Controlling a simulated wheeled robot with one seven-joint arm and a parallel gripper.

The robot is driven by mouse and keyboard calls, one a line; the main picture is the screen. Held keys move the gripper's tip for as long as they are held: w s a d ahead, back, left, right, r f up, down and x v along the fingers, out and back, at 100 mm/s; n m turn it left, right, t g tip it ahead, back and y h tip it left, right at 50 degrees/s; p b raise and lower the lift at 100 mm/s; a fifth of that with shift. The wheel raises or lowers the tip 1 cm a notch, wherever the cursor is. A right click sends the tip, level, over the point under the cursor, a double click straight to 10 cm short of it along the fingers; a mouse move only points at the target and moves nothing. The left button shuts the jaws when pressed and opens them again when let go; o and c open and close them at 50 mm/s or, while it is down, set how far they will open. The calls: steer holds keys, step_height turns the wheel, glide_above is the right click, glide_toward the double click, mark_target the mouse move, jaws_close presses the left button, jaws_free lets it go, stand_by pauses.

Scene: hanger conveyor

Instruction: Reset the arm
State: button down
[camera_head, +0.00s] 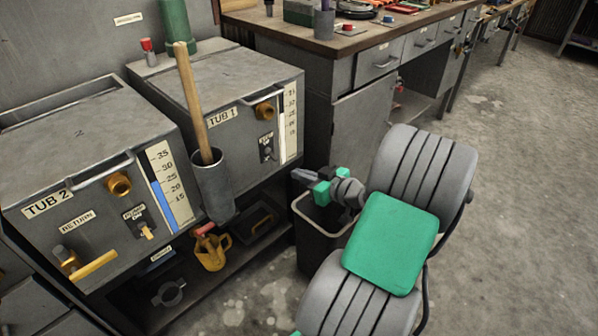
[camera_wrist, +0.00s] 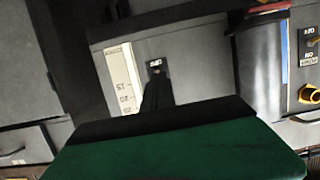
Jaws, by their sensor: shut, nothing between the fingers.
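My arm reaches in from the lower right of the head view, with grey ribbed links and a green cover. My gripper (camera_head: 296,174) points left toward the front of the TUB 1 unit (camera_head: 235,85), above a dark bin (camera_head: 322,246). Its fingers are shut with nothing between them. The wrist view shows the dark closed fingers (camera_wrist: 157,92) above the green gripper body, in front of a tub panel with a scale and a switch. I cannot tell the exact gap to that panel.
TUB 2 (camera_head: 80,185) stands at the left. A grey cup (camera_head: 213,190) with a wooden handle hangs between the tubs. A workbench (camera_head: 345,45) stands behind. The floor (camera_head: 520,200) at right is clear.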

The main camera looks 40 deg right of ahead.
steer(key=shift+s+d, duration=0.1)
steer(key=shift+d, duration=0.1)
steer(key=a+r+n+g+y+p, duration=0.1)
steer(key=a+r+g+p, duration=0.3)
steer(key=a+r+p, duration=0.4)
steer(key=a+r+n+g+p, duration=0.1)
steer(key=a+r+g+p, duration=0.3)
steer(key=a+r+p, duration=0.5)
steer(key=s+a+r+m+g+h+p, duration=0.3)
steer(key=s+a+r+p, duration=0.6)
steer(key=s+r+p, duration=0.3)
steer(key=shift+a+r+m, duration=0.2)
steer(key=shift+r+m, duration=0.1)
steer(key=shift+r, duration=0.6)
steer(key=shift+s, duration=0.1)
